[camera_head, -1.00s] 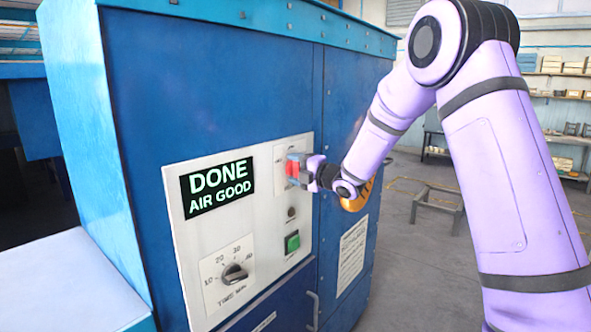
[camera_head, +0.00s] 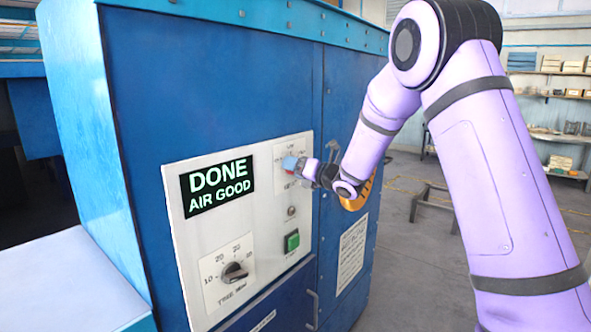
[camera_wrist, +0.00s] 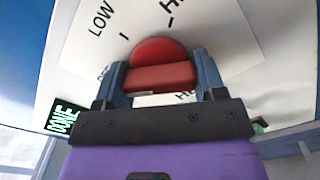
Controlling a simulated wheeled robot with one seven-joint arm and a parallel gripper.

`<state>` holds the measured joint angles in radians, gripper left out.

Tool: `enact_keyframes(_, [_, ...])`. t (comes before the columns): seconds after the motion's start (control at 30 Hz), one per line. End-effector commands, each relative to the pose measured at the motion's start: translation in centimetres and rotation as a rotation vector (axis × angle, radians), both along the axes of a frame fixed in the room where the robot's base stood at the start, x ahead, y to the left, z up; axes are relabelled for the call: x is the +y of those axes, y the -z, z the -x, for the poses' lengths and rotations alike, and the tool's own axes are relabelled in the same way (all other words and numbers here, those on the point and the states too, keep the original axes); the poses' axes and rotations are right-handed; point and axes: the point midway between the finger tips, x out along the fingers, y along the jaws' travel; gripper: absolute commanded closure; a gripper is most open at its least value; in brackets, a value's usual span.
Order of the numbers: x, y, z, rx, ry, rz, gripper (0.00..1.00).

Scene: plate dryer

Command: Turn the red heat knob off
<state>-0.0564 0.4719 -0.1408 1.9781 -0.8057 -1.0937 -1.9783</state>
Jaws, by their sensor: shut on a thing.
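The red heat knob (camera_wrist: 158,55) sits on the white control panel (camera_head: 255,215) of the blue dryer. In the head view only a bit of the red knob (camera_head: 290,163) shows beside my gripper (camera_head: 298,165). In the wrist view my gripper (camera_wrist: 160,75) has one finger on each side of the knob's raised bar and is shut on it. The label "LOW" and part of "HI" show around the knob. The knob's pointer mark and exact setting cannot be made out.
A display (camera_head: 218,187) reads "DONE AIR GOOD". A green button (camera_head: 292,241) and a black time knob (camera_head: 234,271) sit lower on the panel. A pale surface (camera_head: 70,280) juts out at the left. The floor at right is mostly open.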

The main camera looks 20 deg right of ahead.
Motion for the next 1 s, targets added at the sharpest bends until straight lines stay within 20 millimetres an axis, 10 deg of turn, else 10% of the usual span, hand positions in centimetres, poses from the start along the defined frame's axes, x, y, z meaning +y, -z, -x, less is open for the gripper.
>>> enact_keyframes(0.8, [-0.04,0.30,0.05,-0.069,-0.001,0.103,0.60])
enact_keyframes(0.83, [-0.04,0.30,0.05,-0.069,-0.001,0.103,0.34])
enact_keyframes(1.0, [-0.04,0.20,0.02,-0.071,0.000,0.103,0.11])
